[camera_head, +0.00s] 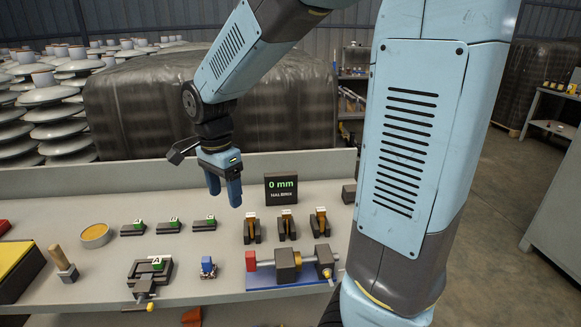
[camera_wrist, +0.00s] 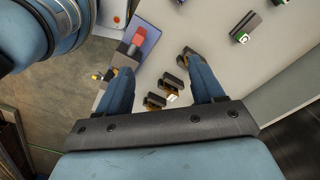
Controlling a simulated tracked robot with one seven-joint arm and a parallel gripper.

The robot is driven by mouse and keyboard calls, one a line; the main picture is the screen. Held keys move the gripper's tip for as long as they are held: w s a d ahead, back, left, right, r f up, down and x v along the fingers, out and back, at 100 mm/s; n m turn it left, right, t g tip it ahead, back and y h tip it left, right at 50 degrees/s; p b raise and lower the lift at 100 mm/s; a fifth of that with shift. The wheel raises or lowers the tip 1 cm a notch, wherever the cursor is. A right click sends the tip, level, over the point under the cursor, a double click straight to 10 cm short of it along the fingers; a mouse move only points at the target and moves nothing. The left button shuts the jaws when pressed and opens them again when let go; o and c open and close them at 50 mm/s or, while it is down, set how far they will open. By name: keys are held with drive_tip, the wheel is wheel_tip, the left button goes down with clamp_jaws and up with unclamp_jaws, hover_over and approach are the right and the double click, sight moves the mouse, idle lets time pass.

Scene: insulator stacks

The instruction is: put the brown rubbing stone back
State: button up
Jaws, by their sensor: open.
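My gripper (camera_head: 224,195) is open and empty above the grey bench, left of the small display. I cannot tell for sure which thing is the brown rubbing stone. Three dark holders with orange-brown pieces (camera_head: 287,224) stand in a row right of my gripper; they also show near the fingers in the wrist view (camera_wrist: 173,86). A brown-handled tool (camera_head: 60,258) stands at the left, and an orange-brown piece (camera_head: 192,317) shows below the bench's front edge, partly cut off.
A clamp marked A (camera_head: 150,273), a small blue block (camera_head: 208,267), several labelled dark blocks (camera_head: 171,226) and a round tin (camera_head: 95,235) share the bench. The display (camera_head: 281,188) reads 0 mm.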

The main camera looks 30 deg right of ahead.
drive_tip(key=s+d+r+n+t, duration=0.2)
drive_tip(key=s+d+r+n, duration=0.2)
drive_tip(key=s+r+n, duration=0.1)
drive_tip(key=s+d+r+n+t, duration=0.3)
drive_tip(key=s+d+r+n, duration=0.2)
drive_tip(key=s+n, duration=0.3)
drive_tip(key=shift+s+d+t, duration=0.25)
drive_tip(key=shift+s+t, duration=0.05)
drive_tip(key=shift+s, duration=0.3)
drive_tip(key=shift+o, duration=0.3)
